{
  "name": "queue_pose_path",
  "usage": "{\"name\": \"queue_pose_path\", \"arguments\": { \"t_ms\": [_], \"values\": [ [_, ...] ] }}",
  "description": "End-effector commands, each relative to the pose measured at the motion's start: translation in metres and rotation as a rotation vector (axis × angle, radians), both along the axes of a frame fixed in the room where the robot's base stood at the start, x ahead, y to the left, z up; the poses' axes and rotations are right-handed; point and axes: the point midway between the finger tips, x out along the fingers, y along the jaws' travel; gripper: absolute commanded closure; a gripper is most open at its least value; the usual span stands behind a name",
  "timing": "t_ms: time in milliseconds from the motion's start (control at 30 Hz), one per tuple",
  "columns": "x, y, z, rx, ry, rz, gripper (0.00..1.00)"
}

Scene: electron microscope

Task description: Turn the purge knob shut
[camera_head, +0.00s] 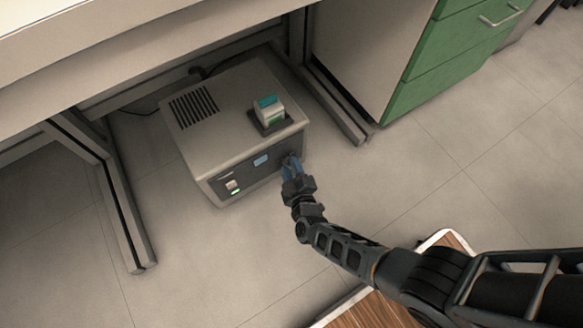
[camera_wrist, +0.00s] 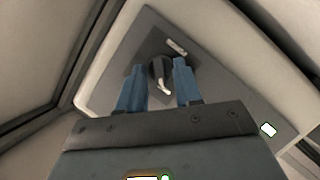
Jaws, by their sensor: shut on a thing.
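The purge knob (camera_wrist: 159,72) is a dark round knob with a light pointer mark, on the dark front panel of a beige box unit (camera_head: 215,130) on the floor. In the wrist view it sits between the two blue fingers of my gripper (camera_wrist: 158,82), and the pointer mark points down towards the gripper body. My gripper is shut on the knob. In the head view my gripper (camera_head: 291,165) reaches the right end of the box's front panel, and its fingers hide the knob there. A white label (camera_wrist: 176,47) is beside the knob.
The box stands under a bench, between a metal leg (camera_head: 125,210) and a cabinet with green drawers (camera_head: 450,55). A small green-and-white object (camera_head: 268,109) sits on the box top. The panel has a small display (camera_head: 261,160) and a lit switch (camera_head: 233,186).

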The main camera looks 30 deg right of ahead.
Motion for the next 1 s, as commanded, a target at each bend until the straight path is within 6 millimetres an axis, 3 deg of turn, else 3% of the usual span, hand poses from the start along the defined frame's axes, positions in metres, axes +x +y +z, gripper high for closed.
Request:
{"name": "queue_pose_path", "arguments": {
  "t_ms": [333,367,600,867,1000],
  "values": [
    [0.001,0.002,0.000,-0.003,0.000,0.008,0.96],
    [0.001,0.002,0.000,-0.002,0.000,0.008,0.63],
    [0.001,0.001,0.000,-0.002,0.000,0.004,0.41],
    [-0.001,0.001,0.001,-0.001,0.000,0.003,0.41],
    [-0.014,0.005,0.006,-0.001,0.002,0.003,0.41]
  ]
}}
